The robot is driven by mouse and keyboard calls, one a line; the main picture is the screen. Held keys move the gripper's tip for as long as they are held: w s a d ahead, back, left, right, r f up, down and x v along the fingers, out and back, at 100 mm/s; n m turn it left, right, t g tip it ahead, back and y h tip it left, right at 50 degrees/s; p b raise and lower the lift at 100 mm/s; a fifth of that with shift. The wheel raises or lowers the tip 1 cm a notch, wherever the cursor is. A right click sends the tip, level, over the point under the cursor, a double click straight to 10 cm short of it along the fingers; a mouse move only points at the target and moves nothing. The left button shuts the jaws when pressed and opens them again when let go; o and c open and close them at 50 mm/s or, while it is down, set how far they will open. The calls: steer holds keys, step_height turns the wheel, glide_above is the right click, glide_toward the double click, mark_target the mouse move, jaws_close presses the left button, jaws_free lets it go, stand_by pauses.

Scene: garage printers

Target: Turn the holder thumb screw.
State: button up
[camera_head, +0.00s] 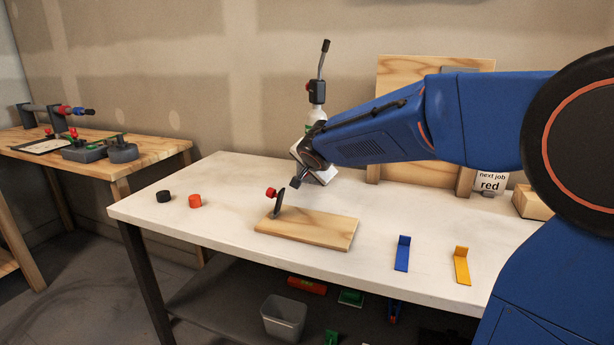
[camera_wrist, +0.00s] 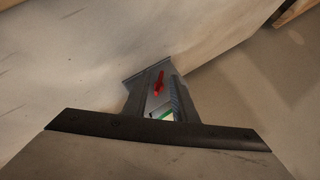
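The thumb screw (camera_head: 271,192) shows as a red knob on the upper left side of a dark upright holder (camera_head: 279,206). The holder stands on a flat wooden board (camera_head: 322,230) on the white table. My gripper (camera_head: 296,183) is just right of and slightly above the holder, apart from the red knob. In the wrist view my gripper (camera_wrist: 160,98) has a gap between its two grey fingers, with nothing clearly held. A narrow red part (camera_wrist: 159,83) shows between the fingers; I cannot tell whether it is the thumb screw.
A black cap (camera_head: 163,197) and an orange-red cap (camera_head: 195,201) lie left of the board. Blue (camera_head: 402,254) and yellow (camera_head: 462,266) brackets stand at the right front. A bottle-like object and a white panel are partly hidden behind my arm. A sign (camera_head: 491,182) reads "next job red".

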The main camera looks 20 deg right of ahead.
steer(key=shift+s+a, duration=0.5)
steer(key=shift+s, duration=0.2)
steer(key=shift+w, duration=0.1)
steer(key=shift+w+d, duration=0.95)
steer(key=shift+w, duration=0.3)
steer(key=o, duration=0.6)
steer(key=shift+c, duration=0.2)
